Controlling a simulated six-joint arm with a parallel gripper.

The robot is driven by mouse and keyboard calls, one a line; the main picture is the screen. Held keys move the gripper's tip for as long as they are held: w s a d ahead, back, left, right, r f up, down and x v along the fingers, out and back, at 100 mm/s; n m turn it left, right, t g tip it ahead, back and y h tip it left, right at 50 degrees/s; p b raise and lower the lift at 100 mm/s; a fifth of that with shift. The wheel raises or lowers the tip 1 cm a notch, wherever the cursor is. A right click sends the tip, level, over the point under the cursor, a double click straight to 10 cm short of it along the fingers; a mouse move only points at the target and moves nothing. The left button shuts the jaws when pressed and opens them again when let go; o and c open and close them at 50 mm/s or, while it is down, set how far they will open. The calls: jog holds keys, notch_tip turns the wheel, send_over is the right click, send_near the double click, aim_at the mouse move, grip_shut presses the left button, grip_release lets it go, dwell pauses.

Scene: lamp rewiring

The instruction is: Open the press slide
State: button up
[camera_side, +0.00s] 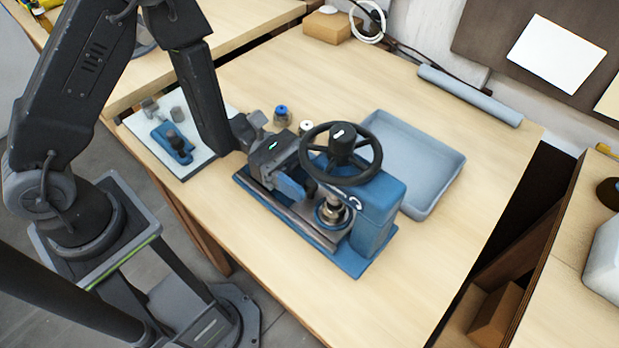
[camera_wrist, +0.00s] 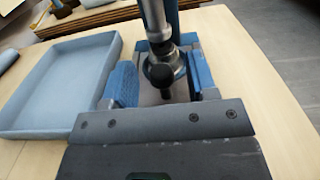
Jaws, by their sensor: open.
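The press (camera_side: 378,205) has a blue body and base and a black handwheel (camera_side: 341,152) on top. Its grey slide (camera_side: 318,232) lies low on the base, under the metal spindle (camera_side: 334,208). My gripper (camera_side: 300,188) is low over the left end of the press, its fingers pointing toward the spindle. In the wrist view my gripper (camera_wrist: 162,78) is open, with a blue-padded finger on the left. A black knob (camera_wrist: 165,77) shows between the fingers, in front of the spindle (camera_wrist: 158,45). I cannot tell whether either finger touches it. My gripper hides part of the slide.
A blue-grey tray (camera_side: 430,165) stands just behind the press; it also shows at left in the wrist view (camera_wrist: 55,85). A white board (camera_side: 195,150) with blue and grey parts lies left. Two small parts, one blue-topped (camera_side: 283,114), stand behind my gripper. The front right tabletop is clear.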

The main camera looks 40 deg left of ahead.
jog(key=shift+d, duration=0.45)
grip_shut()
dwell(0.3)
